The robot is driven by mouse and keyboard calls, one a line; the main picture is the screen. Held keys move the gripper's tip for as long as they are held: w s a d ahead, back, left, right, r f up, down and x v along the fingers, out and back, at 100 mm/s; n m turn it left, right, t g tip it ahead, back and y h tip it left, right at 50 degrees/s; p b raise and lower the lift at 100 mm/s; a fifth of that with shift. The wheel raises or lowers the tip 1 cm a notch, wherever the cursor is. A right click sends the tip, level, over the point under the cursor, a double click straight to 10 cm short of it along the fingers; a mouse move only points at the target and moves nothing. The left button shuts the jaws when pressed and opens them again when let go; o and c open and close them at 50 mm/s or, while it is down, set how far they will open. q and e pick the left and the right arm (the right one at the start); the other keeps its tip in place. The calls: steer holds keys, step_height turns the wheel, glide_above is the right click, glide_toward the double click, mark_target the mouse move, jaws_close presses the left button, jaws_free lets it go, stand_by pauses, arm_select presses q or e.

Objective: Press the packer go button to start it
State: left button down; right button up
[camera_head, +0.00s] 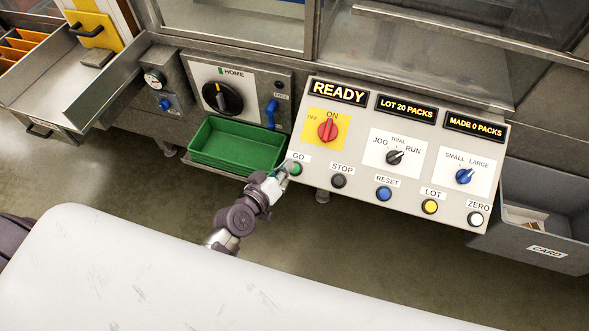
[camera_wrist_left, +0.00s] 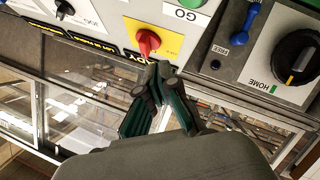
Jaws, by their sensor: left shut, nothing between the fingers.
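The green GO button (camera_head: 296,169) is at the lower left corner of the sloped control panel (camera_head: 318,192), under its GO label. My left gripper (camera_head: 284,170) is shut and empty, with its tip right beside the button's left side in the head view. I cannot tell whether it touches the button. In the left wrist view the shut fingers (camera_wrist_left: 160,75) appear below the GO label (camera_wrist_left: 187,14), near the red ON/OFF switch (camera_wrist_left: 148,42). The display (camera_head: 339,91) reads READY. My right gripper is not in view.
A STOP button (camera_head: 339,181) sits just right of GO, then RESET (camera_head: 384,194), LOT (camera_head: 430,206) and ZERO (camera_head: 475,218). A green tray (camera_head: 236,146) is left of the panel. A grey CARD bin (camera_head: 545,215) stands at the right.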

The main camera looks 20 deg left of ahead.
mark_target(295, 169)
arm_select(q)
steer(key=w+f+b, duration=0.1)
steer(key=f+b, duration=0.1)
steer(key=w+f+b, duration=0.1)
steer(key=f+b, duration=0.1)
steer(key=w+f+b, duration=0.1)
steer(key=w+f, duration=0.1)
steer(key=shift+f+b, duration=0.35)
steer(key=shift+b, duration=0.05)
steer(key=shift+f, duration=0.1)
stand_by(1.1)
steer(key=shift+w+f+b, duration=0.2)
steer(key=shift+f+b, duration=0.05)
steer(key=shift+b, duration=0.05)
steer(key=shift+w+f+b, duration=0.2)
steer(key=shift+f+b, duration=0.2)
stand_by(0.6)
stand_by(0.3)
steer(key=shift+s+r+p, duration=0.45)
steer(key=shift+r+p, duration=0.3)
steer(key=shift+p, duration=0.1)
